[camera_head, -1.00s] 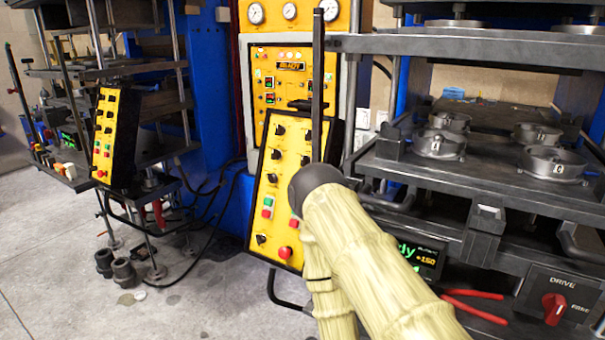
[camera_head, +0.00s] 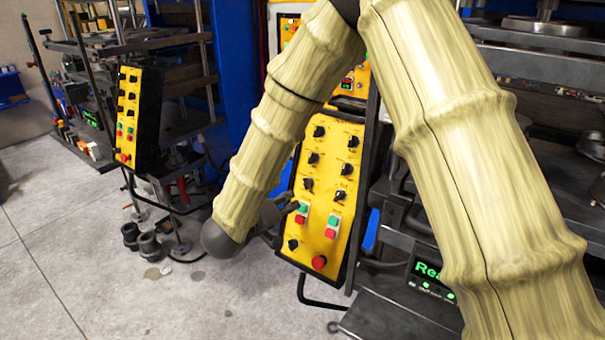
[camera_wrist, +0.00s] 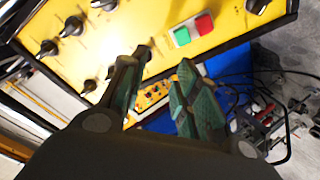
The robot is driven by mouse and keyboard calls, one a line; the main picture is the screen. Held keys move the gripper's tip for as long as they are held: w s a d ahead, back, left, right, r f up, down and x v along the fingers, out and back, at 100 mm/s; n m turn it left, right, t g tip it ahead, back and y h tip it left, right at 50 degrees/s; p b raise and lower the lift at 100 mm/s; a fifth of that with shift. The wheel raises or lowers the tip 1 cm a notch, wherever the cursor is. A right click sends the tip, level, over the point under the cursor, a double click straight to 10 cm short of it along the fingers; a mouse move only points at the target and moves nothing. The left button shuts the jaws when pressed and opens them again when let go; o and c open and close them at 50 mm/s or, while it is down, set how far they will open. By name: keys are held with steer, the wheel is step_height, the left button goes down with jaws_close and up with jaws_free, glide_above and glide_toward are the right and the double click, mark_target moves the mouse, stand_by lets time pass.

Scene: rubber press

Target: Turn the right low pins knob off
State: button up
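The yellow control panel (camera_head: 325,160) stands tilted in a black box in the head view. It bears two columns of black knobs, including an upper right knob (camera_head: 353,141), a middle right knob (camera_head: 347,169) and a lower right knob (camera_head: 340,195). The labels are too small to read, so I cannot tell which is the right low pins knob. My gripper (camera_head: 292,207) is at the panel's left edge, beside the left green button. In the wrist view my gripper (camera_wrist: 160,68) has its fingers apart with nothing between them, and several panel knobs (camera_wrist: 72,26) lie beyond.
Green and red buttons (camera_head: 331,227) and a red mushroom button (camera_head: 319,262) sit low on the panel. The press (camera_head: 535,90) stands at right, with a lit display (camera_head: 430,272) below. A second yellow panel (camera_head: 128,115) is at left. Floor in front (camera_head: 230,300) is clear.

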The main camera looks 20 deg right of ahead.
mark_target(304, 185)
steer(key=shift+h, duration=0.3)
steer(key=w+d+p, duration=0.1)
steer(key=w+d, duration=0.1)
steer(key=w+d+p, duration=0.1)
steer(key=w+d, duration=0.1)
steer(key=w+d+p, duration=0.1)
steer(key=w+d, duration=0.1)
steer(key=shift+w+d+r+p, duration=0.1)
steer(key=shift+d+r+p, duration=0.1)
steer(key=shift+r+p, duration=0.15)
steer(key=shift+p+x, duration=0.3)
steer(key=shift+x, duration=0.6)
steer(key=shift+f, duration=0.15)
steer(key=shift+c, duration=0.4)
jaws_close()
